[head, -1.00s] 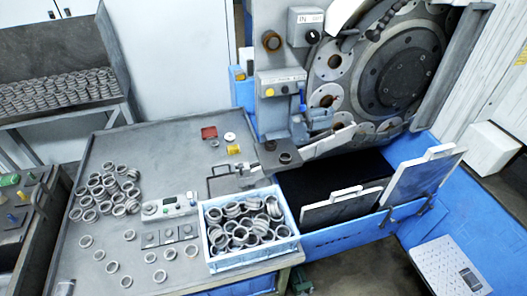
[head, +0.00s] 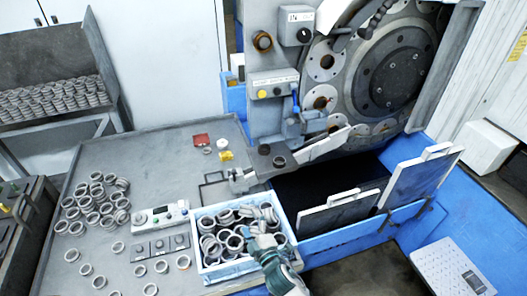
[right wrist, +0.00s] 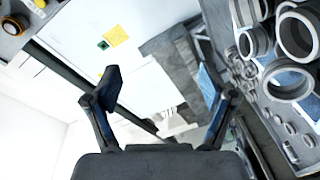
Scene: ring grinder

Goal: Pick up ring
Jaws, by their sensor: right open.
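Many grey metal rings (head: 236,242) lie jumbled in a light blue crate (head: 235,268) at the table's front edge. More loose rings (head: 97,205) are piled and scattered on the left of the table. My right gripper (head: 262,240) is over the crate's right part in the head view, and its arm hides some rings there. In the right wrist view the gripper (right wrist: 158,82) is open with nothing between its fingers. Rings (right wrist: 295,40) show large at the upper right of that view, beside the fingers. My left gripper is not in view.
The grinding machine (head: 395,75) stands behind and to the right. White panels (head: 345,212) stand in the blue trough right of the crate. A measuring device (head: 160,217) sits on the table left of the crate.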

